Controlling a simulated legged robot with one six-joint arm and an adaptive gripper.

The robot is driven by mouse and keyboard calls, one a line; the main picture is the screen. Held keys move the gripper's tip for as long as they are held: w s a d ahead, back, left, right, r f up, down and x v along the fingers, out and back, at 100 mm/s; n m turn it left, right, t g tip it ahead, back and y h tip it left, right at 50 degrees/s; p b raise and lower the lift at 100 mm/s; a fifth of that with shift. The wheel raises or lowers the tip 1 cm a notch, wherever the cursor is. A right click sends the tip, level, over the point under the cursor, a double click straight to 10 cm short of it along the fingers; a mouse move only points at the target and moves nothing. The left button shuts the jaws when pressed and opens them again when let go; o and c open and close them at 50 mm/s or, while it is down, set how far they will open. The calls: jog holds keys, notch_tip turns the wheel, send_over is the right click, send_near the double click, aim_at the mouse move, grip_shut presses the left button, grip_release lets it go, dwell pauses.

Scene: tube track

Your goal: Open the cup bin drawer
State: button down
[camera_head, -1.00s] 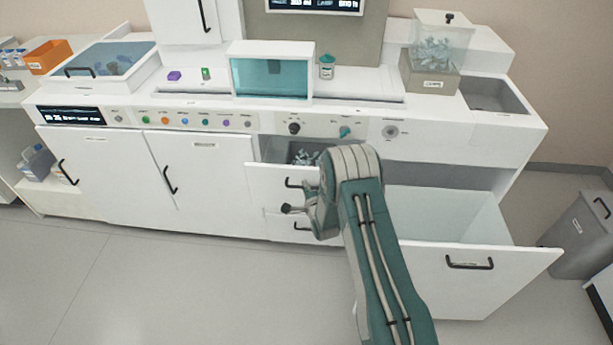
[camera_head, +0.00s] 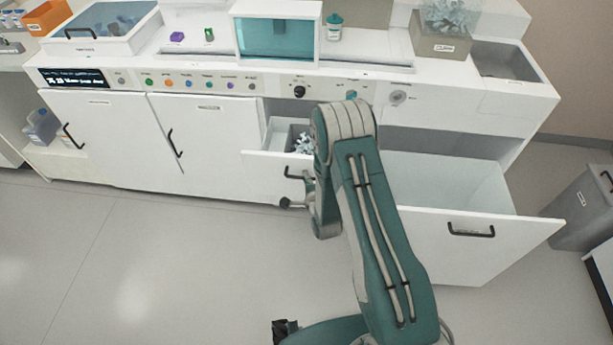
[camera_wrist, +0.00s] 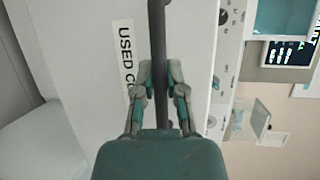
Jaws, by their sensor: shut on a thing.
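The white cup bin drawer (camera_head: 268,171) stands open below the knob panel in the head view. Pale cups (camera_head: 303,143) show in the dark bin inside it. Its black handle (camera_head: 293,172) is partly hidden by my arm. My gripper (camera_wrist: 160,72) is shut on the dark handle bar (camera_wrist: 158,30), one finger on each side. In the head view the gripper is mostly hidden behind my arm.
A large open drawer (camera_head: 475,252) juts out to the right of my arm. Two closed cabinet doors (camera_head: 110,140) are at the left. A grey waste bin (camera_head: 585,215) stands at far right. The floor (camera_head: 150,265) at front left is clear.

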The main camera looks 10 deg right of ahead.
jog(key=shift+s+f, duration=0.15)
jog(key=shift+f, duration=0.15)
jog(key=c, duration=0.7)
grip_release()
jog(key=shift+c, duration=0.2)
jog(key=shift+o, duration=0.3)
jog(key=shift+r, duration=0.1)
jog(key=shift+r, duration=0.1)
jog(key=v, duration=1.1)
jog(key=shift+s, duration=0.35)
